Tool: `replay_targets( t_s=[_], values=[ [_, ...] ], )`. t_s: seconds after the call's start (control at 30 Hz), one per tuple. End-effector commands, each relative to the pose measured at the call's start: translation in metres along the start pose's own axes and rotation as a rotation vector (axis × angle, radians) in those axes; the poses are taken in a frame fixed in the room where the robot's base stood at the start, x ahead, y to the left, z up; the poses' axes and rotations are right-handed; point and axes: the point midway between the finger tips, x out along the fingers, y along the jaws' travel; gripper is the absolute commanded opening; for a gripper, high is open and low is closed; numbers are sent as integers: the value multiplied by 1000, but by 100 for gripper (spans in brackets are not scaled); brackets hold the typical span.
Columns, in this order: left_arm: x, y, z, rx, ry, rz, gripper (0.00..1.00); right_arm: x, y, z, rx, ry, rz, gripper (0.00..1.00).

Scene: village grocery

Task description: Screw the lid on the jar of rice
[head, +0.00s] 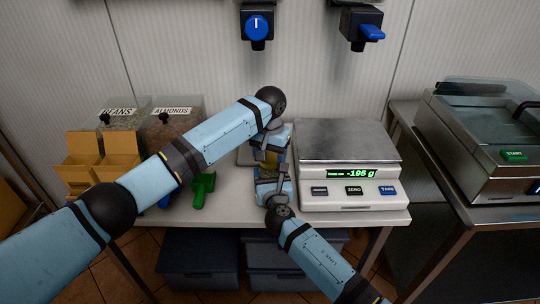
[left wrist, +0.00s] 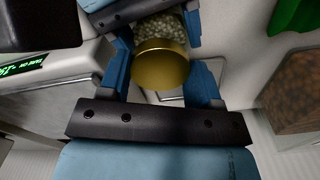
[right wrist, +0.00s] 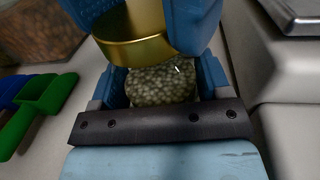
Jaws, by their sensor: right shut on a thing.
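The jar of rice (right wrist: 162,86) is clear, filled with pale grains, and stands between the fingers of my right gripper (right wrist: 155,90), which is shut on it. The gold lid (left wrist: 160,64) is at the top of the jar, between the fingers of my left gripper (left wrist: 160,82). The left fingers are apart on both sides of the lid, with no clear squeeze on it. The lid also shows above the jar in the right wrist view (right wrist: 135,48). I cannot tell whether it is seated on the threads. In the head view my arms mostly hide jar and lid.
A scale (head: 348,172) reading -195 g stands just right of the grippers. Bins of beans (head: 118,112) and almonds (head: 172,112) and yellow boxes (head: 103,155) stand at the back left. A machine (head: 490,130) is at the far right.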

Motion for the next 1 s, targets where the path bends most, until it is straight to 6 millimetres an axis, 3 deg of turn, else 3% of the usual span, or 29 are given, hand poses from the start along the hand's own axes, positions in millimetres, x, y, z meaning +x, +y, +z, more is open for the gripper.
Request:
replay_targets(
  t_s=[0.2,0.23,0.33,0.67,0.83,1.0],
  values=[
    [0,0,0,5,0,0,30,0,0,0,0,0,0,4],
    [0,0,0,5,0,0,65,0,0,0,0,0,0,4],
    [0,0,0,4,0,0,88,0,0,0,0,0,0,4],
    [-4,0,0,5,1,1,88,0,0,0,0,0,0,4],
    [-26,0,-1,5,4,1,88,0,0,0,0,0,0,4],
    [-64,1,-1,5,5,1,88,0,0,0,0,0,0,4]
  ],
)
